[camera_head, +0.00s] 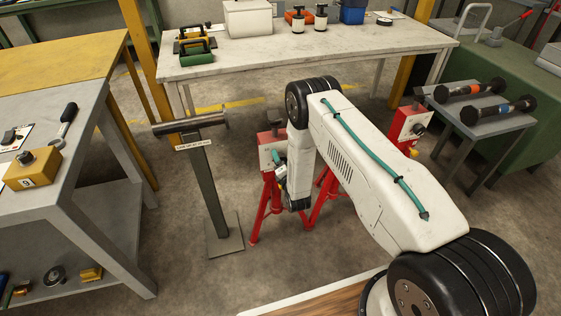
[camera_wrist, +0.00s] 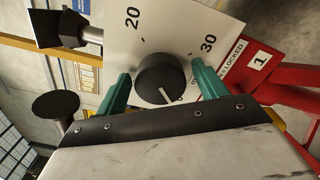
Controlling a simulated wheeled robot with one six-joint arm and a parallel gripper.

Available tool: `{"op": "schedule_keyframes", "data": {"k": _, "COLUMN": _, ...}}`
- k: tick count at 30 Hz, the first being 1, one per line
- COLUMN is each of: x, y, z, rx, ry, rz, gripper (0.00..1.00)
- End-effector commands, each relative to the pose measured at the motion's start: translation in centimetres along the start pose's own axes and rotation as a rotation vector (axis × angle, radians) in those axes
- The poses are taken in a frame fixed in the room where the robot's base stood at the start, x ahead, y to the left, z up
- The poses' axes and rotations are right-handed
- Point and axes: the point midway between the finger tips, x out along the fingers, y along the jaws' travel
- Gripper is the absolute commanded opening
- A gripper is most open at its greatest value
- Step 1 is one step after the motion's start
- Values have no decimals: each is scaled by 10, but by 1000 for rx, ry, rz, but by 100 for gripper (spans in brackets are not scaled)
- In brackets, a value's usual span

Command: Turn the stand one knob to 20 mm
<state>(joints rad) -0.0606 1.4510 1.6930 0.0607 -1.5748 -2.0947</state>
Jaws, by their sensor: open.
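The stand one knob (camera_wrist: 153,75) is a round black dial on a white plate (camera_wrist: 182,22) in the wrist view. Its white pointer line faces down toward the gripper body, away from the printed 20 and 30. The 20 is at the upper left, the 30 at the right. My gripper (camera_wrist: 160,70) is open, with one green finger on each side of the knob. I cannot tell whether either finger touches it. In the head view, stand one (camera_head: 268,148) is red with a pale panel, partly hidden by my arm.
A red label plate (camera_wrist: 245,62) beside the dial reads "LOCKED" and 1. A second red stand (camera_head: 412,124) is right of my arm. A grey post (camera_head: 205,185) with a horizontal bar is to the left. A long table (camera_head: 330,45) stands behind.

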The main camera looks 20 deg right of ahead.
Motion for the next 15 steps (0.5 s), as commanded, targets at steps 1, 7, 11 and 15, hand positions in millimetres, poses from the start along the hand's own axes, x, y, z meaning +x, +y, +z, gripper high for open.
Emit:
{"op": "schedule_keyframes", "data": {"k": 1, "x": 1, "y": 0, "z": 0, "rx": 0, "ry": 0, "rz": -1, "gripper": 71}}
{"op": "schedule_keyframes", "data": {"k": 7, "x": 2, "y": 0, "z": 0, "rx": 0, "ry": 1, "rz": -2, "gripper": 71}}
{"op": "schedule_keyframes", "data": {"k": 11, "x": 2, "y": 0, "z": 0, "rx": 0, "ry": 1, "rz": -1, "gripper": 46}}
{"op": "schedule_keyframes", "data": {"k": 15, "x": 2, "y": 0, "z": 0, "rx": 0, "ry": 1, "rz": -2, "gripper": 26}}
